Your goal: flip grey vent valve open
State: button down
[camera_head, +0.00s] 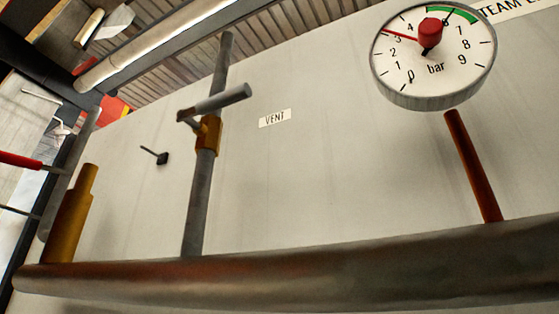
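The grey vent valve handle (222,102) is a short grey bar on a brass valve body (207,133). It points to the right and slightly up, across the thin upright pipe (197,200). A white "VENT" label (275,118) is on the wall to its right. My gripper is not in view, and nothing touches the handle.
A thick horizontal pipe (300,272) runs along the bottom. A pressure gauge (432,55) is at the upper right, its red needle near 3, above a copper-coloured stem (473,165). A brass fitting (72,215) stands at the left. The wall (330,180) between is clear.

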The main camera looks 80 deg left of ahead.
aim_at(236, 93)
jog(key=l+u, duration=0.15)
jog(key=u, duration=1.8)
